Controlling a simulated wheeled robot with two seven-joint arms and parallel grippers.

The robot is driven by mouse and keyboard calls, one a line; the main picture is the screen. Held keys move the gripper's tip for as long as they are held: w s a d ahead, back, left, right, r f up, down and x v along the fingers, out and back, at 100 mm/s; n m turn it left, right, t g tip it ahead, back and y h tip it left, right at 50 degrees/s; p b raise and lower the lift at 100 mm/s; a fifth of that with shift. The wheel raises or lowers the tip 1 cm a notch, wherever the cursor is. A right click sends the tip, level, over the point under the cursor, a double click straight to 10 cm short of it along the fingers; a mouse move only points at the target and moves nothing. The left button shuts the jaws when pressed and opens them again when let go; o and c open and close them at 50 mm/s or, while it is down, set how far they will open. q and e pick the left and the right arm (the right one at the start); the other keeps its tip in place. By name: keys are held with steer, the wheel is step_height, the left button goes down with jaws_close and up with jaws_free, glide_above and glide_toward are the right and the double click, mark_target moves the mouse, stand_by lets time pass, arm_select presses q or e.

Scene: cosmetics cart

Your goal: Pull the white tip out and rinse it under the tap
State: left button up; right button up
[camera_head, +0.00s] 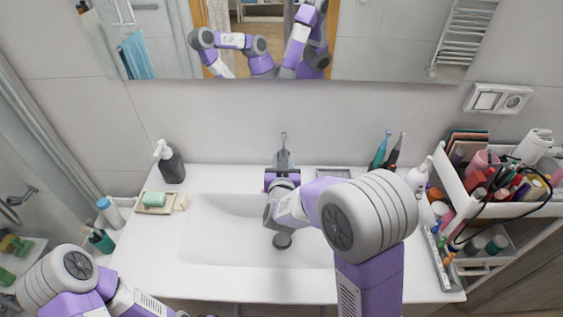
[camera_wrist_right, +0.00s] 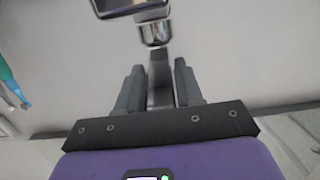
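The chrome tap (camera_head: 283,155) stands at the back middle of the white sink. Its spout end (camera_wrist_right: 154,32) shows at the top of the right wrist view. My right gripper (camera_head: 283,172) is right in front of the tap. In the wrist view the right gripper's two dark fingers (camera_wrist_right: 159,85) stand apart just below the spout end. A grey upright shape, probably the tap body, shows between them; I cannot tell if they touch it. I see no white tip. Teal and dark toothbrush-like handles (camera_head: 385,153) stand behind the sink. My left gripper is out of view; only its arm shows.
A soap dispenser (camera_head: 170,162) and a soap dish (camera_head: 155,203) stand at the left. A white bottle (camera_head: 418,176) and a full cosmetics cart (camera_head: 505,210) are at the right. A mirror hangs behind. The basin (camera_head: 220,235) is clear apart from my right arm over it.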

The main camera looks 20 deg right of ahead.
steer(key=shift+o, duration=1.2)
steer(key=shift+s, duration=0.1)
steer(key=v, duration=0.7)
steer(key=shift+s+p, duration=0.2)
steer(key=shift+p, duration=0.25)
steer(key=shift+a, duration=0.1)
